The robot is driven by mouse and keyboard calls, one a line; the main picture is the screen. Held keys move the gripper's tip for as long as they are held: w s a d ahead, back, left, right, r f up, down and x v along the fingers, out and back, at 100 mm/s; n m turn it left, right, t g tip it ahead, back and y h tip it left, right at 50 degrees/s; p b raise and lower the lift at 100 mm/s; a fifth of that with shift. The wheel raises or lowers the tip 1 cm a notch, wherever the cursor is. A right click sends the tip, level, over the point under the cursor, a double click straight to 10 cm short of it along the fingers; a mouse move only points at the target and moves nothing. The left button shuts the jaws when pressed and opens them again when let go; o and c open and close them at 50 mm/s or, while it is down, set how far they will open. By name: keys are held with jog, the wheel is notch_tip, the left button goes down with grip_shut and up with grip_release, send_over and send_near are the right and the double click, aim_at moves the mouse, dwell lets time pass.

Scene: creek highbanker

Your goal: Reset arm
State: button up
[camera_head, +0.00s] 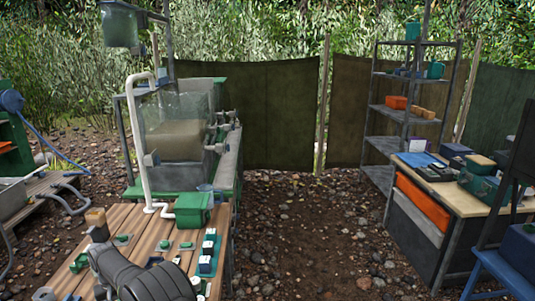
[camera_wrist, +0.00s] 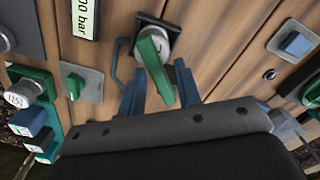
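My gripper (camera_wrist: 160,88) is open, with its two blue-grey fingers apart over the wooden bench top (camera_wrist: 215,55). A green lever handle (camera_wrist: 153,60) on a dark plate lies just ahead of and between the fingers in the wrist view. I cannot tell whether a finger touches it. In the head view my dark arm reaches over the wooden bench (camera_head: 128,217) at the lower left, and the fingertips are hidden there.
A green knob on a grey plate (camera_wrist: 73,84) and a blue button (camera_wrist: 296,43) flank the lever. A green box (camera_head: 194,209) and white pipe (camera_head: 131,140) stand behind my arm. A cluttered table (camera_head: 463,201) is at right; gravel ground between is open.

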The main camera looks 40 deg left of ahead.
jog(key=shift+s+m, duration=0.1)
jog(key=shift+m, duration=0.2)
dwell(0.4)
jog(key=shift+w+r+n, duration=0.15)
jog(key=shift+w+n, duration=0.2)
jog(key=shift+n, duration=0.65)
notch_tip(320, 180, up, 6)
jog(key=shift+r, duration=0.15)
jog(key=shift+d+f, duration=0.1)
jog(key=shift+f, duration=0.2)
notch_tip(320, 180, down, 6)
jog(key=shift+f, duration=0.1)
jog(key=shift+s+m, duration=0.25)
jog(key=shift+m, duration=0.45)
jog(key=shift+s+m, duration=0.25)
jog(key=shift+m, duration=0.45)
